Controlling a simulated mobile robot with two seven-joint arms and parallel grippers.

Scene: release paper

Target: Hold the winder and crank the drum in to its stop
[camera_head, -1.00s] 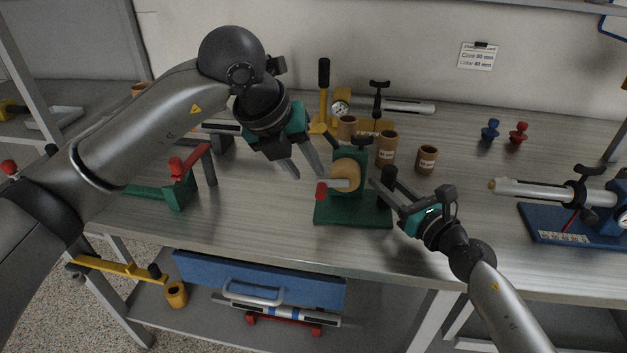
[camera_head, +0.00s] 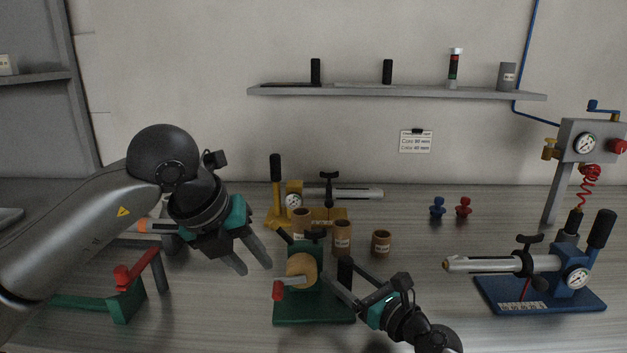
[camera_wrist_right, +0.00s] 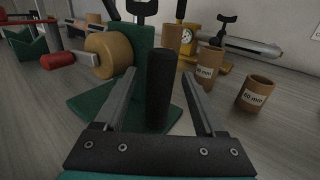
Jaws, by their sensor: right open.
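The winder has a green base (camera_head: 318,315), a tan drum (camera_head: 302,268), a red crank grip (camera_head: 278,291) at its left and an upright black handle (camera_head: 345,272) at its right. My right gripper (camera_head: 341,282) is open, with its fingers on either side of the black handle; the right wrist view shows the handle (camera_wrist_right: 160,90) between them with gaps at both sides. The drum (camera_wrist_right: 108,55) and red grip (camera_wrist_right: 58,60) also show there. My left gripper (camera_head: 256,268) is open and empty, above and left of the red grip, apart from it.
Brown cores (camera_head: 342,238) stand just behind the winder. A yellow gauge stand (camera_head: 278,208) is further back. A green fixture with a red lever (camera_head: 128,300) is at the left, and a blue gauge fixture (camera_head: 540,292) at the right. A shelf (camera_head: 400,92) hangs on the wall.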

